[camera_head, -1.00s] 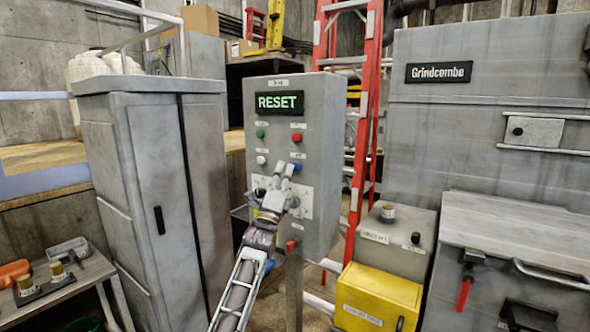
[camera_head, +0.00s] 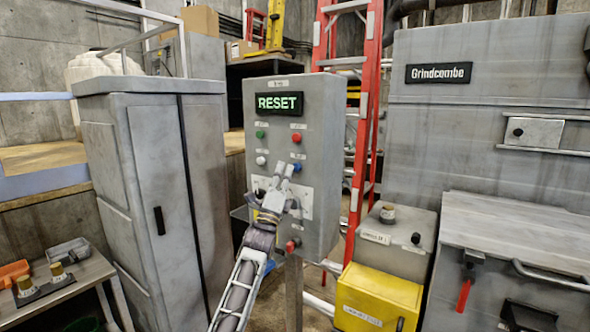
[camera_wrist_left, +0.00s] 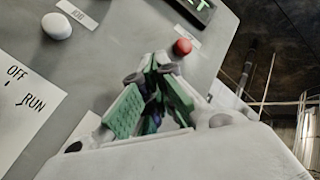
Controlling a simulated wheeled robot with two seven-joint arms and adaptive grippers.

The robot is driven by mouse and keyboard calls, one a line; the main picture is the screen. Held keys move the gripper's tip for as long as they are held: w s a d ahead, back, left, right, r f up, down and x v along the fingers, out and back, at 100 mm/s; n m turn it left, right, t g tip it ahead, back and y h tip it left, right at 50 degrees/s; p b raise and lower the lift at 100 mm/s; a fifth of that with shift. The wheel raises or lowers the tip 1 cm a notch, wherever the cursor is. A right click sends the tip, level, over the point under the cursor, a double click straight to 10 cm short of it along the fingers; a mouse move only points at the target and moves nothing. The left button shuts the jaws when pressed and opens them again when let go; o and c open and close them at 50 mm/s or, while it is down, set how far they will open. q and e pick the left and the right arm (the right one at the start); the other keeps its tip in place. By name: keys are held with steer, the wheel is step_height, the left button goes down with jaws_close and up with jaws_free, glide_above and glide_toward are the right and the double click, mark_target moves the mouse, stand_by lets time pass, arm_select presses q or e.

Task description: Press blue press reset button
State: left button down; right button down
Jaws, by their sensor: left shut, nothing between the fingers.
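The grey control panel (camera_head: 325,120) stands upright in the middle, its screen (camera_head: 280,103) reading RESET in green. The blue button (camera_head: 297,168) sits at the right of the lower button row, below the red button (camera_head: 296,138). My left gripper (camera_head: 286,169) is shut and empty, with its tips right beside the blue button in the head view; I cannot tell if they touch it. In the left wrist view my left gripper's green pads (camera_wrist_left: 150,95) show in front of the panel, and the fingers hide most of the blue button's area. My right gripper is not in view.
A white button (camera_head: 261,160) and a green button (camera_head: 260,134) are on the panel's left side. An OFF/RUN plate (camera_wrist_left: 25,105) lies below the buttons.

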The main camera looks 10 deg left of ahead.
arm_select(q)
steer(key=shift+w+d+b, duration=0.3)
steer(key=shift+w+b, duration=0.2)
steer(key=shift+w, duration=0.35)
stand_by(1.7)
steer(key=shift+s, duration=0.15)
stand_by(0.3)
steer(key=shift+s+a, duration=0.25)
steer(key=shift+s, duration=0.45)
steer(key=shift+s, duration=0.1)
steer(key=shift+s+a+p, duration=0.15)
steer(key=shift+s+a, duration=0.15)
steer(key=shift+s, duration=0.45)
steer(key=shift+s+a+p, duration=0.15)
steer(key=shift+s+a, duration=0.15)
steer(key=shift+s, duration=0.5)
steer(key=shift+s+a+p, duration=0.15)
steer(key=shift+s+a, duration=0.15)
steer(key=shift+s, duration=0.45)
